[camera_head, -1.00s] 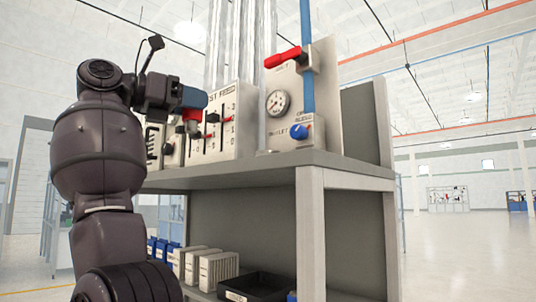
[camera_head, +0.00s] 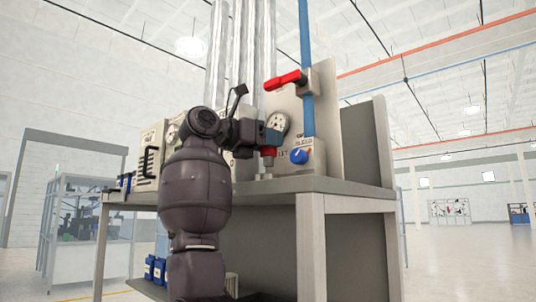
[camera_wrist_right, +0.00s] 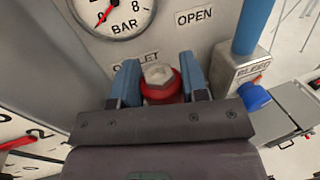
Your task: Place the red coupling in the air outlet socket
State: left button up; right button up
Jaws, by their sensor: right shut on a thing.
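The red coupling (camera_head: 267,151) is held between the blue fingers of my right gripper (camera_head: 272,138), in front of the gauge panel (camera_head: 330,120). In the right wrist view the coupling (camera_wrist_right: 162,92) shows a red collar and a pale hex top, with a finger on each side. In the head view a small grey metal piece shows just below the red collar. I cannot tell whether it is the coupling's end or the air outlet socket. The OUTLET label (camera_wrist_right: 135,62) is partly covered by a finger. My left gripper is out of view.
The blue bleed knob (camera_head: 299,156) is close on the right, below the vertical blue pipe (camera_head: 307,70). A red lever valve (camera_head: 287,80) is above. The pressure gauge (camera_wrist_right: 113,12) is just behind the gripper. The grey bench top (camera_head: 340,187) is clear at its right front.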

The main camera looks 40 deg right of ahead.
aim_at(264, 157)
jog(key=shift+f+p, duration=0.3)
jog(key=shift+f, duration=1.45)
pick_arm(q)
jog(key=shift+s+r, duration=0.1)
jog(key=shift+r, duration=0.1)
pick_arm(e)
jog(key=shift+f, duration=0.25)
jog(key=o, duration=0.9)
jog(key=shift+r, duration=0.25)
pick_arm(q)
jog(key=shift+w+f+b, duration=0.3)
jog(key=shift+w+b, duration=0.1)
jog(key=shift+b, duration=0.5)
pick_arm(e)
jog(key=a, duration=0.4)
jog(key=w+a, duration=0.1)
jog(key=a, duration=0.3)
jog(key=w+a, duration=0.1)
jog(key=a, duration=0.3)
